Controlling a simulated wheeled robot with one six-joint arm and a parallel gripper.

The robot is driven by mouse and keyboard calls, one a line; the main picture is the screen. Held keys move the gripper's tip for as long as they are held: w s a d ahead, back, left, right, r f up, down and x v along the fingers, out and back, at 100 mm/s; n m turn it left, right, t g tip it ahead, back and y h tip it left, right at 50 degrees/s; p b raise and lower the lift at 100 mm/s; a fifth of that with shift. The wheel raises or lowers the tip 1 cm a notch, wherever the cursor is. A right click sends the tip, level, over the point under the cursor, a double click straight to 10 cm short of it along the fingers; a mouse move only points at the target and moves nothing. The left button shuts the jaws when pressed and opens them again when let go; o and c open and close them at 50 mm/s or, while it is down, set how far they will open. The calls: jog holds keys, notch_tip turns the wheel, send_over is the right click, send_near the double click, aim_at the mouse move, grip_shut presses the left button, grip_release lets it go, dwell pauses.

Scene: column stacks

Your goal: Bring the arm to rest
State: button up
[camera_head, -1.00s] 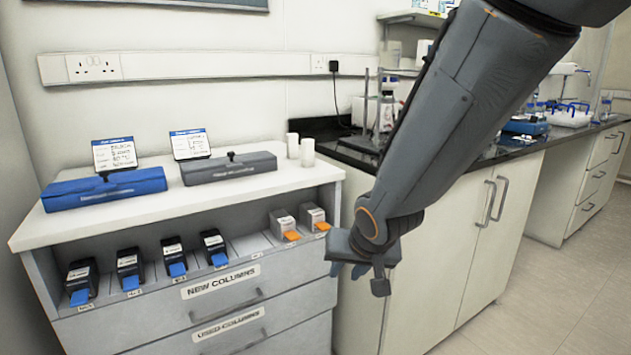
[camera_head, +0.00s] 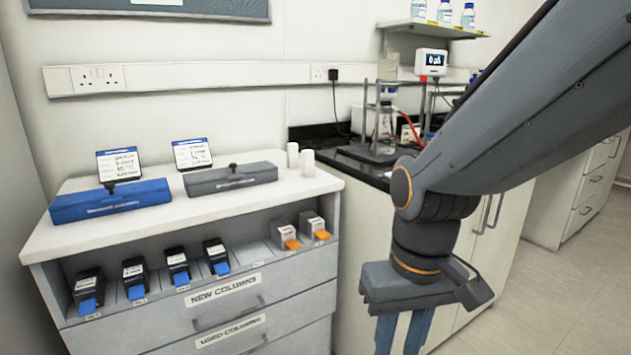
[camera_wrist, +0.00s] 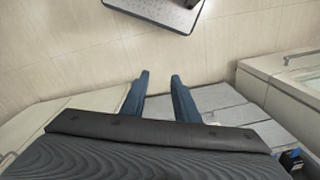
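My gripper (camera_head: 404,335) hangs pointing down in the head view, in front of the cream cupboard and to the right of the column drawers. Its two blue fingers stand apart, and their tips run off the bottom edge. In the wrist view my gripper (camera_wrist: 159,75) shows both blue fingers spread with nothing between them, above the floor. My arm crosses the upper right of the head view and bends down at the wrist.
The drawer unit (camera_head: 240,314) at left bears a blue case (camera_head: 110,201) and a grey case (camera_head: 230,179). Several boxes with blue or orange tabs sit on its shelf. A dark bench (camera_head: 330,136) with glassware stands behind my arm. Floor (camera_head: 565,290) is clear at right.

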jog(key=d+r+m+p, duration=0.2)
jog(key=d+r+p, duration=0.5)
jog(key=p, duration=0.6)
jog(key=shift+s+d+r+h, duration=0.2)
jog(key=shift+h, duration=0.1)
jog(key=shift+a, duration=0.15)
dwell(3.1)
